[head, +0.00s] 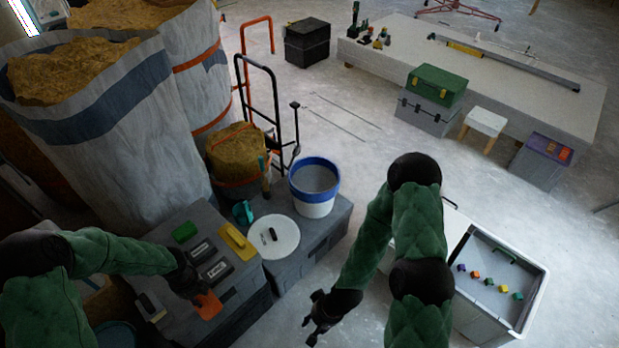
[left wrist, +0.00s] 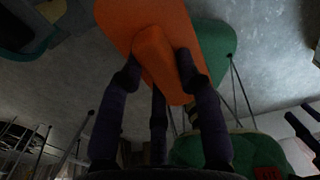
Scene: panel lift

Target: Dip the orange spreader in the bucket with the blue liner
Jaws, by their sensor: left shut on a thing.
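The orange spreader (head: 208,305) is at the lower left of the head view, over the front of a grey case. My left gripper (head: 192,288) is shut on it. In the left wrist view, the dark fingers (left wrist: 160,78) of my left gripper close on the raised grip of the orange spreader (left wrist: 125,22). A white bucket with a blue band and rim (head: 314,187) stands upright, right of and behind my left gripper and apart from it. Its inside looks grey. My right gripper (head: 318,318) is open and empty, at the bottom centre above the floor.
The grey case (head: 228,287) carries green, black and yellow tools. A round white lid (head: 271,239) with a small dark item lies between this case and the bucket. A brown-filled sack (head: 238,158) and a hand truck (head: 265,105) stand behind. A bin (head: 488,318) stands at right.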

